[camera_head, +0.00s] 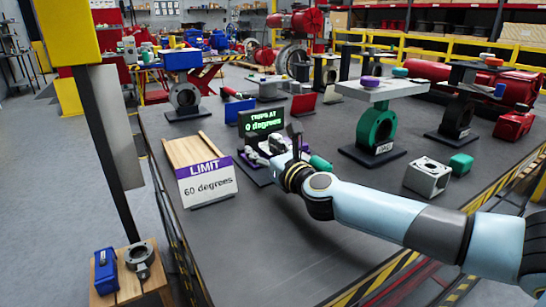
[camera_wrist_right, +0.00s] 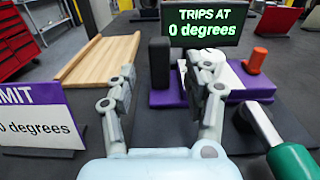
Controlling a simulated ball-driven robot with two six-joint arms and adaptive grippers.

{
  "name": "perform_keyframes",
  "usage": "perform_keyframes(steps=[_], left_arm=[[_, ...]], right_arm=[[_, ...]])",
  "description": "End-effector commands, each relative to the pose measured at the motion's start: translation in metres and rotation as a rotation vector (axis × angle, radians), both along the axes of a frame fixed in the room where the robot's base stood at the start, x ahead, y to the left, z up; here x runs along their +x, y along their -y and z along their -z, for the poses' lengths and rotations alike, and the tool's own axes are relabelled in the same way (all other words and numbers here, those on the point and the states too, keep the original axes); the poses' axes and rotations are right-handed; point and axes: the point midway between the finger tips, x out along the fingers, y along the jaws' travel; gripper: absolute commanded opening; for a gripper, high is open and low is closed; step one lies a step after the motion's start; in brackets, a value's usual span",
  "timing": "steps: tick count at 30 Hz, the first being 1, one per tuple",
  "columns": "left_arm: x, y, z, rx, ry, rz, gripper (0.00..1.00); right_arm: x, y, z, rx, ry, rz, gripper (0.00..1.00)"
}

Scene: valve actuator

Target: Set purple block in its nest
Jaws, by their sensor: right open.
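A low purple piece (camera_wrist_right: 175,97) lies on a dark base below the display, and a raised purple part (camera_wrist_right: 250,88) with a white rounded body (camera_wrist_right: 238,76) stands at its right. I cannot tell which of these is the purple block or where its nest is. In the head view a purple edge (camera_head: 248,161) shows beside the gripper. My right gripper (camera_head: 275,143) is at this fixture; in the wrist view (camera_wrist_right: 160,75) its fingers are spread with nothing visibly held between them. The right finger hides part of the purple piece. My left gripper is not seen.
A display (camera_head: 262,121) reading "TRIPS AT 0 degrees" and a black upright post (camera_wrist_right: 159,63) stand behind. A "LIMIT 60 degrees" sign (camera_head: 207,181) and wooden board (camera_head: 192,148) are left. A green valve (camera_head: 376,128) and grey block (camera_head: 427,177) are right. The front table is clear.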

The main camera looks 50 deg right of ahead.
Motion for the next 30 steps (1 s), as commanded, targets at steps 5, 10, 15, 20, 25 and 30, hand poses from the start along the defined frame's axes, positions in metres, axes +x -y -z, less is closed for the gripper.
perform_keyframes(steps=[5,10,15,20,25,30], left_arm=[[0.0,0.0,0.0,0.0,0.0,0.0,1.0],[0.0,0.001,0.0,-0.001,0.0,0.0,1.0],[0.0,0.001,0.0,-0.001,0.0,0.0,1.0],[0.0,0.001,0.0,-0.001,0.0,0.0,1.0],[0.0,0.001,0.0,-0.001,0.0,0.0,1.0],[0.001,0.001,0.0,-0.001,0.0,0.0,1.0]], right_arm=[[-0.034,-0.011,0.001,0.001,-0.002,-0.002,0.51],[-0.05,-0.016,0.0,-0.001,0.0,-0.001,0.51],[-0.052,-0.017,-0.001,-0.001,0.002,0.0,0.51],[-0.052,-0.017,-0.001,-0.001,0.002,0.0,0.51],[-0.052,-0.017,-0.001,-0.001,0.002,0.0,0.51],[-0.052,-0.017,-0.001,0.001,0.001,0.0,0.51]])
